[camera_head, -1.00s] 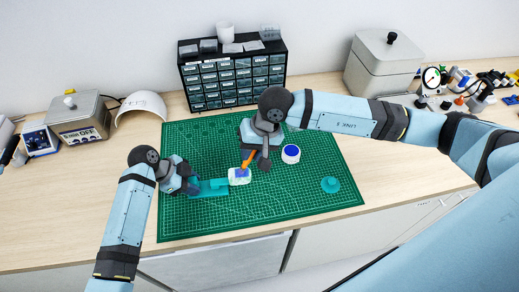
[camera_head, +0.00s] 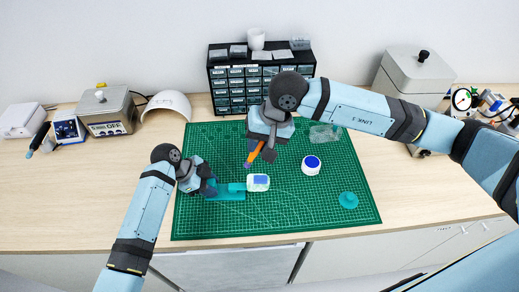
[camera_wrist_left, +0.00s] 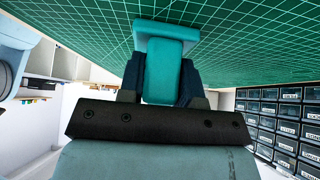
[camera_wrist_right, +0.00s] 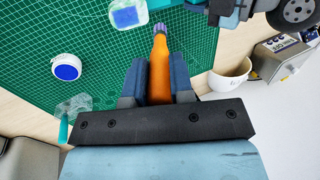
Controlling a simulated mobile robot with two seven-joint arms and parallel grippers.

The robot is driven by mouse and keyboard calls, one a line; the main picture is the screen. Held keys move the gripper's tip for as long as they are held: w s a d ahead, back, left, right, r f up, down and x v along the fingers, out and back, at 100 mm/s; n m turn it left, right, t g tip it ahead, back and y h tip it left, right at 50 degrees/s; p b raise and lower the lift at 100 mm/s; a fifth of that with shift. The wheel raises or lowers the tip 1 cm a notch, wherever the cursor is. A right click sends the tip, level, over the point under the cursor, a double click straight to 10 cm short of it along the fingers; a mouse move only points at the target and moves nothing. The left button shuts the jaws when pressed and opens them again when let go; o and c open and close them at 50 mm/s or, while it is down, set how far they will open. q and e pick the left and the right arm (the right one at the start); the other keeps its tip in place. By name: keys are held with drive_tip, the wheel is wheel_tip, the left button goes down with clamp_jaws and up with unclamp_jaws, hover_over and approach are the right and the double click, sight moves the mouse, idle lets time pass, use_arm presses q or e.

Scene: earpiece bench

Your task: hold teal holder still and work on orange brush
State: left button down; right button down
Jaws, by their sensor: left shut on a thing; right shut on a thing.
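The teal holder (camera_head: 229,194) lies on the green mat, and a pale piece with a blue face (camera_head: 258,182) sits at its right end. My left gripper (camera_head: 207,187) is shut on the holder, whose teal body (camera_wrist_left: 163,75) shows between the fingers in the left wrist view. My right gripper (camera_head: 269,146) is shut on the orange brush (camera_head: 255,153) and holds it tilted above the mat. In the right wrist view the brush (camera_wrist_right: 160,70) points away from the fingers, its purple tip beside and apart from the pale piece (camera_wrist_right: 127,14).
A white jar with a blue top (camera_head: 311,165), a round teal part (camera_head: 348,200) and a clear container (camera_head: 325,134) are on the mat's right side. A drawer cabinet (camera_head: 235,85) stands behind the mat.

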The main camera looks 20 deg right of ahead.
use_arm(q)
drive_tip(key=shift+f, duration=0.15)
use_arm(e)
drive_tip(key=shift+r, duration=0.9)
use_arm(q)
drive_tip(key=c, duration=0.7)
unclamp_jaws()
drive_tip(key=shift+c, duration=0.2)
use_arm(e)
drive_tip(key=shift+w+f, duration=0.1)
use_arm(q)
drive_tip(key=shift+w, duration=0.1)
drive_tip(key=v, duration=1.2)
